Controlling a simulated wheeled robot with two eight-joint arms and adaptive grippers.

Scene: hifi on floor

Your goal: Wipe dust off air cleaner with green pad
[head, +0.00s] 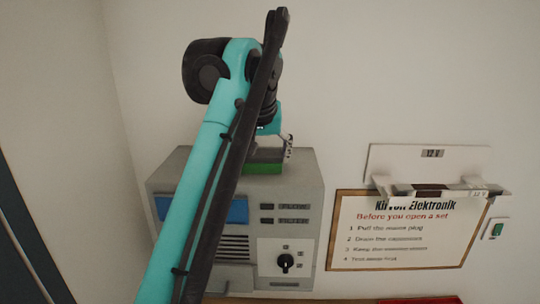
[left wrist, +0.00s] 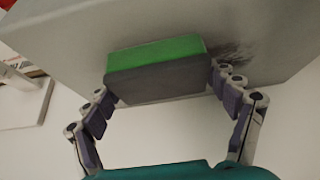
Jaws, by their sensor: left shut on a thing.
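The air cleaner (head: 305,225) is a grey box with a blue panel, a vent and a dial on its front. My left gripper (head: 286,147) is over its top, partly hidden by my teal arm. It is shut on the green pad (head: 262,168), which is at the top of the box near the front edge. In the left wrist view the pad (left wrist: 155,53) is green with a grey layer, held between both fingers against the grey surface (left wrist: 275,30). A dark dust smudge (left wrist: 232,52) shows right of the pad. My right gripper is out of view.
A framed notice (head: 400,240) hangs on the wall right of the air cleaner. A white bracket-like fixture (head: 430,163) stands out above it, with a green switch (head: 497,231) to the right. My left arm covers part of the cleaner's front. The wall above is bare.

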